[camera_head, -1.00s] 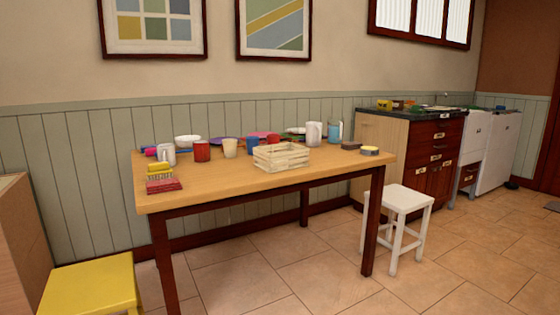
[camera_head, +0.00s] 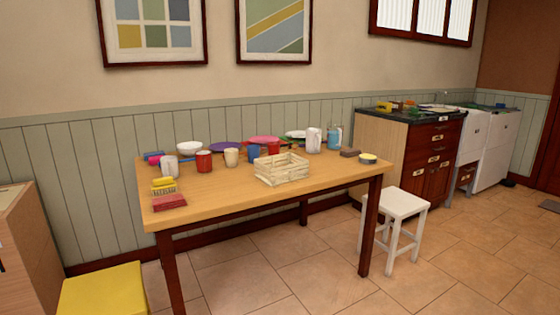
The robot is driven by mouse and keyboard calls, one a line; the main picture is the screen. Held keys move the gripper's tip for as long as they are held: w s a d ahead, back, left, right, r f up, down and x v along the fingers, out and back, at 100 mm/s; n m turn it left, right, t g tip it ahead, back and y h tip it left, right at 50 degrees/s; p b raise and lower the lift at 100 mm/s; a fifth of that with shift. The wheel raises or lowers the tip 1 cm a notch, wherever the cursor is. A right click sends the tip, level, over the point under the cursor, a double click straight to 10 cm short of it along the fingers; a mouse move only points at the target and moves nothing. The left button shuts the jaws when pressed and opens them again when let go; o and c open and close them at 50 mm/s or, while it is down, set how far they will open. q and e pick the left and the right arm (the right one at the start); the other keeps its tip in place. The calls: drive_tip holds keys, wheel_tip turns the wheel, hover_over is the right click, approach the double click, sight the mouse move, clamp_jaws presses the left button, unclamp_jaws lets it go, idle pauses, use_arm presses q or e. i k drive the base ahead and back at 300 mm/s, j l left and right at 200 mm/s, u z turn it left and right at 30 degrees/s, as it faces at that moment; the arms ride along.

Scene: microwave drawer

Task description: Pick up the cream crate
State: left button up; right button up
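The cream crate (camera_head: 282,170) is a slatted, open-topped box. It stands upright on the wooden table (camera_head: 225,193), right of the table's middle and near the front edge. It looks empty, though its floor is only partly visible. No gripper is near it, and neither of my grippers shows in the head view.
Behind the crate are several mugs, a white bowl (camera_head: 190,148), plates and a white pitcher (camera_head: 313,140). A red block (camera_head: 169,202) and yellow brush (camera_head: 163,186) lie at left. A yellow stool (camera_head: 103,291) and white stool (camera_head: 403,205) flank the table.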

sight(272, 177)
drive_tip(key=u, duration=0.35)
drive_tip(key=i+l+u, duration=0.1)
drive_tip(key=u, duration=0.25)
drive_tip(key=l+u, duration=0.15)
drive_tip(key=u, duration=0.25)
drive_tip(key=i+l+u, duration=0.15)
drive_tip(key=l+u, duration=0.2)
drive_tip(key=l, duration=0.15)
drive_tip(key=l+u, duration=0.35)
drive_tip(key=l, duration=0.2)
drive_tip(key=l+u, duration=0.2)
drive_tip(key=l, duration=0.9)
drive_tip(key=i, duration=0.05)
